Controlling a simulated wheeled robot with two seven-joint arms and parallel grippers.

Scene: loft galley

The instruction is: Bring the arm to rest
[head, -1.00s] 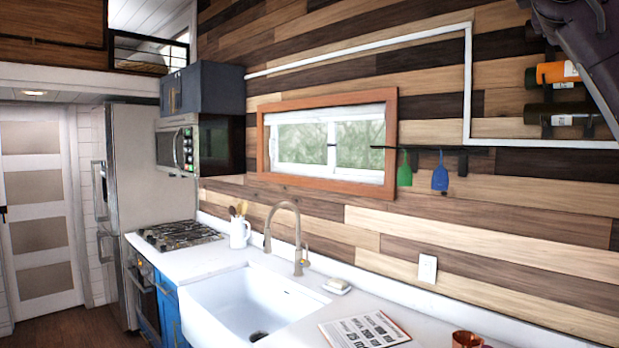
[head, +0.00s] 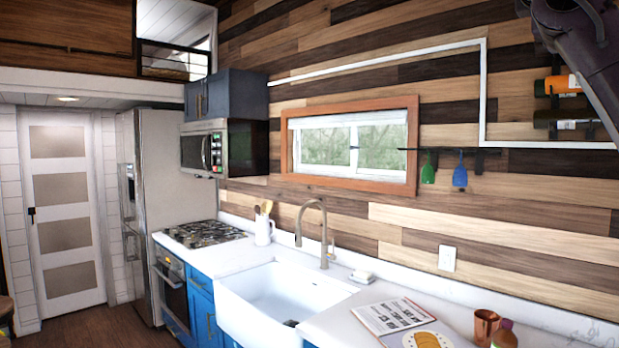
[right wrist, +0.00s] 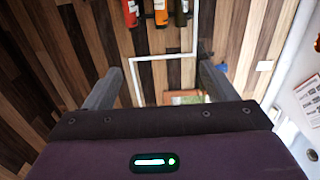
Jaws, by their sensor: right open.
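My right gripper (right wrist: 162,82) shows in the right wrist view with its two grey fingers well apart and nothing between them. It is in the air, facing the wood-plank wall. Part of my right arm shows at the upper right of the head view; the gripper itself is outside that view. My left gripper is in neither view.
The white counter (head: 335,312) runs along the wall with a sink (head: 275,290), faucet (head: 325,230), magazine (head: 380,316) and copper cup (head: 486,326). Floor (head: 110,330) shows at lower left.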

